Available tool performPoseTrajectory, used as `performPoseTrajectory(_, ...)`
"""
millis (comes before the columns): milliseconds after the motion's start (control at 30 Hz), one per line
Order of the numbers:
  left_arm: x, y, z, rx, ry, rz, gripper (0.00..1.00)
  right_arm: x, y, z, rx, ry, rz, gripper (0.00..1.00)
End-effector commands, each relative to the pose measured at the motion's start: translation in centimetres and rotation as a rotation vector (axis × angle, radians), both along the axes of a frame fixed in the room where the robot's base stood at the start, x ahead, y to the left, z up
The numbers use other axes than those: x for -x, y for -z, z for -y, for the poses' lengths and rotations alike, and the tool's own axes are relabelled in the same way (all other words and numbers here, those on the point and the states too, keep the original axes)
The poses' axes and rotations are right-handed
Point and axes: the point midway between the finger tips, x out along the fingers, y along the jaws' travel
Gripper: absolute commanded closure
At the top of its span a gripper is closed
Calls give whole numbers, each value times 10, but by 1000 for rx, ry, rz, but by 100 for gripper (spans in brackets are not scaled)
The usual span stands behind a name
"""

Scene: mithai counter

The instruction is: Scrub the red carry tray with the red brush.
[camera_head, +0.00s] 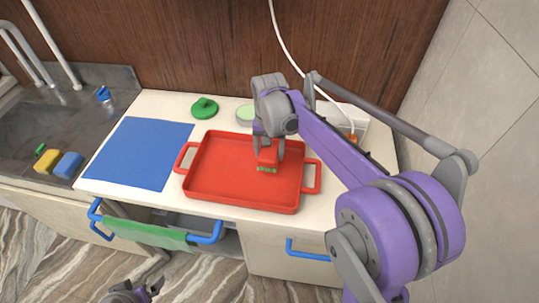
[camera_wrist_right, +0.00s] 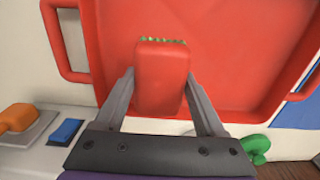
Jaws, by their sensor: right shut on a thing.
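The red carry tray (camera_head: 215,185) lies flat on the white counter with a handle at each side. The red brush (camera_head: 268,155) has green bristles at its lower end. My right gripper (camera_head: 268,140) is shut on the brush and holds it upright over the tray's right-centre part. The bristles are at or close to the tray floor; I cannot tell if they touch. In the right wrist view the brush (camera_wrist_right: 162,75) sits between both fingers, with the tray (camera_wrist_right: 230,55) behind it. My left gripper (camera_head: 132,292) shows only partly at the bottom edge; its jaws are unclear.
A blue mat (camera_head: 140,152) lies left of the tray. A green round object (camera_head: 204,108) and a pale green-topped dish (camera_head: 245,114) stand behind it. The sink (camera_head: 50,125) at left has yellow and blue sponges. A green cloth (camera_head: 145,233) hangs on a blue rail in front.

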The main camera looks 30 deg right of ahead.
Motion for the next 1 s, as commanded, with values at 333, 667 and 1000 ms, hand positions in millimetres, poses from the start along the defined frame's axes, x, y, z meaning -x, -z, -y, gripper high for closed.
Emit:
performPoseTrajectory(333,-9,-24,0,0,0,17,0,-6,-33,3,0,-3,2,80)
performPoseTrajectory(667,-9,-25,0,0,0,18,0,-6,-35,3,0,-4,0,80)
performPoseTrajectory(1000,-10,-25,0,0,0,18,0,-7,-35,5,0,-2,0,80)
